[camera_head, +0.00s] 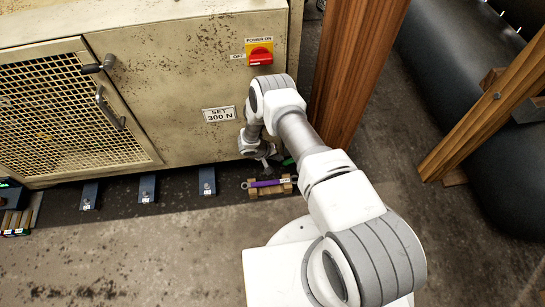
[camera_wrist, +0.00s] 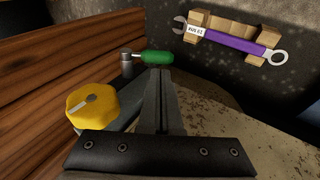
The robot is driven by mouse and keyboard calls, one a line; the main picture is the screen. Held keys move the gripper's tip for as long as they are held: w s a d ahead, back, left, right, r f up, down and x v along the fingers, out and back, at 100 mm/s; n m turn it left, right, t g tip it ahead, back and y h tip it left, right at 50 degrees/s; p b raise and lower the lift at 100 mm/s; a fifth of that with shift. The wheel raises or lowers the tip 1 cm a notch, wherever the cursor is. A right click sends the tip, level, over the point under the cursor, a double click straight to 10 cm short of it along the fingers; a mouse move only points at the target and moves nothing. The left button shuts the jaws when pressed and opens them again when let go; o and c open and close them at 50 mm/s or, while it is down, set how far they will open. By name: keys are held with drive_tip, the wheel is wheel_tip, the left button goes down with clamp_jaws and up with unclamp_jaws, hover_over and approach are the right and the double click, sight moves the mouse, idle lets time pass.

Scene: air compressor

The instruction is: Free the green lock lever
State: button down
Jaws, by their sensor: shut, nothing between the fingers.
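The green lock lever (camera_wrist: 153,57) shows in the wrist view, with a green grip and a grey metal pivot end (camera_wrist: 126,60) at its left. In the head view only a small bit of green (camera_head: 288,161) shows beside my wrist. My gripper (camera_wrist: 160,75) is shut and empty. Its fingertips point at the green grip and appear just in front of it; I cannot tell whether they touch. A yellow knob (camera_wrist: 92,104) sits to the left of my fingers, nearer the camera.
A purple wrench (camera_wrist: 232,42) rests on a wooden holder (camera_wrist: 200,20) beyond the lever. A wooden post (camera_head: 352,70) stands right of my wrist. The beige cabinet (camera_head: 180,80) with a red power switch (camera_head: 260,56) stands behind. Blue blocks (camera_head: 148,188) line its foot.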

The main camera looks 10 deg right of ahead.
drive_tip(key=b+x, duration=0.1)
drive_tip(key=x, duration=0.4)
drive_tip(key=shift+f+b, duration=0.1)
drive_tip(key=shift+b, duration=0.3)
